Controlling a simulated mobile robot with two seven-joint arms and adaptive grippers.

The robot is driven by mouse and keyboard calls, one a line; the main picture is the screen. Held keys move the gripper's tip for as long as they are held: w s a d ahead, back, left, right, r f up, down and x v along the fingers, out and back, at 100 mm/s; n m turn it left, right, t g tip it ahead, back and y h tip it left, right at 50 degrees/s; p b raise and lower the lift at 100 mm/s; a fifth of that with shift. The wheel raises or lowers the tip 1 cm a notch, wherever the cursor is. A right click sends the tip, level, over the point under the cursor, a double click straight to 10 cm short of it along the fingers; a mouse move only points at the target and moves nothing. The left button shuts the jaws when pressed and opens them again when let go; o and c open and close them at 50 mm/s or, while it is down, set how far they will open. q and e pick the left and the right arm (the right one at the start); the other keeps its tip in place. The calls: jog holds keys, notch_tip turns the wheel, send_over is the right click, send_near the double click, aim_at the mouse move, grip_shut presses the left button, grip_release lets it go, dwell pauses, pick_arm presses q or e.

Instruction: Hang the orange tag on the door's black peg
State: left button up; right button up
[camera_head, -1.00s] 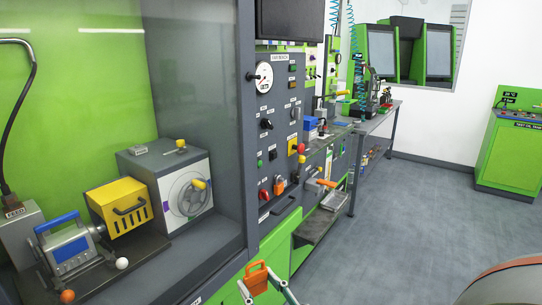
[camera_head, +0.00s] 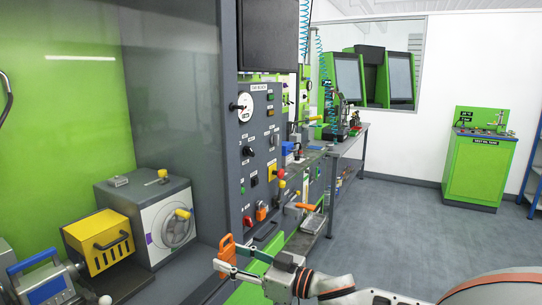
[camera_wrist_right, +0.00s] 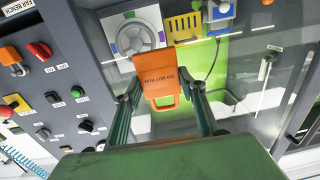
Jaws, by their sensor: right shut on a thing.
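The orange tag (camera_head: 227,251) has printed text and a handle-like loop; it also shows in the right wrist view (camera_wrist_right: 155,72). My right gripper (camera_head: 224,267) is shut on it, with a finger on each side in the wrist view (camera_wrist_right: 160,100). The tag is held upright in front of the lower part of the grey door frame (camera_head: 232,160). I cannot make out the peg in the wrist view. My left gripper is not in view.
Behind the glass stand a yellow box (camera_head: 97,242) and a grey machine (camera_head: 150,215). Open floor (camera_head: 400,220) lies to the right.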

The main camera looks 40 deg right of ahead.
jog(key=w+d+r, duration=0.3)
jog(key=d+r, duration=0.2)
jog(key=r, duration=0.2)
jog(key=w+d+r, duration=0.2)
jog(key=d+r, duration=0.3)
jog(key=r, duration=0.3)
send_near(232, 122)
jog(key=shift+m+h, duration=0.3)
jog(key=shift+h, duration=0.1)
jog(key=shift+b+x, duration=2.05)
jog(key=shift+b, duration=1.8)
jog(key=shift+w+a+b, duration=0.35)
jog(key=shift+w+b, duration=0.1)
jog(key=shift+b, duration=0.1)
jog(key=shift+b+x, duration=0.6)
jog(key=shift+x, duration=0.2)
jog(key=shift+r, duration=0.35)
jog(key=shift+s, duration=0.1)
jog(key=shift+f, duration=0.3)
